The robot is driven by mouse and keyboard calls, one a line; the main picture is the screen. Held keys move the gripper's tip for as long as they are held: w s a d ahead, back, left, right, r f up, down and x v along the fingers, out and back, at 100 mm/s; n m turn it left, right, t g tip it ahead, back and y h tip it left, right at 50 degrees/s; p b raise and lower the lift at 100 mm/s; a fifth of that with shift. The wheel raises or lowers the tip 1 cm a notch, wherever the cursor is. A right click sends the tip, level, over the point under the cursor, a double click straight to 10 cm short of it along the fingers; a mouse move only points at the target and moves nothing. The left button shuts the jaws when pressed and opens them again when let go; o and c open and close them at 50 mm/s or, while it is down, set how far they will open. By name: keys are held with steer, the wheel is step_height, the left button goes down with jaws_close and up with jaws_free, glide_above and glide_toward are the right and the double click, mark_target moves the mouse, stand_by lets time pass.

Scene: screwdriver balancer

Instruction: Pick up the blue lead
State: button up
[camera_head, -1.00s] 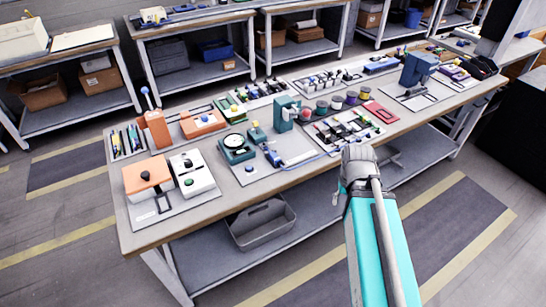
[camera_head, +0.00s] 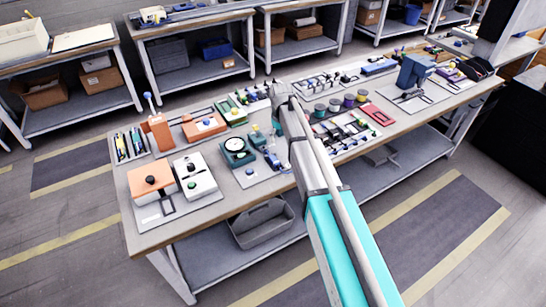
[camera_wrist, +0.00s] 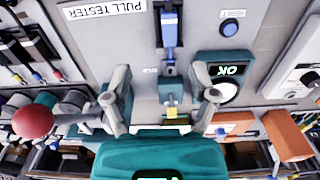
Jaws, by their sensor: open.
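My gripper (camera_wrist: 162,98) is open and empty, with its two fingers apart in the wrist view. In the head view my gripper (camera_head: 277,92) is over the far middle of the bench. A blue slide-like part (camera_wrist: 170,30) sits on the pull tester plate (camera_wrist: 110,40), beyond the fingers; I cannot tell if it is the blue lead. A teal block (camera_wrist: 160,155) fills the lower middle of the wrist view.
A red ball knob (camera_wrist: 33,121) is at the left, and an orange block (camera_wrist: 286,136) at the right. The bench (camera_head: 150,236) is crowded; its dial gauge (camera_head: 234,144) stands left of my arm.

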steer(key=shift+w+a+r, duration=0.15)
steer(key=shift+w+a, duration=0.35)
steer(key=shift+a, duration=0.25)
steer(key=b, duration=0.8)
glide_above(275, 160)
steer(key=f, duration=0.8)
steer(key=shift+w+d, duration=0.25)
steer(key=shift+f+b, duration=0.3)
steer(key=shift+f, duration=0.05)
steer(key=f+b, duration=0.3)
steer(key=shift+s+a+f, duration=0.25)
steer(key=shift+s+a, duration=0.05)
steer(key=shift+a, duration=0.05)
steer(key=shift+f+b, duration=0.85)
steer(key=shift+b, duration=0.25)
steer(key=shift+c, duration=0.2)
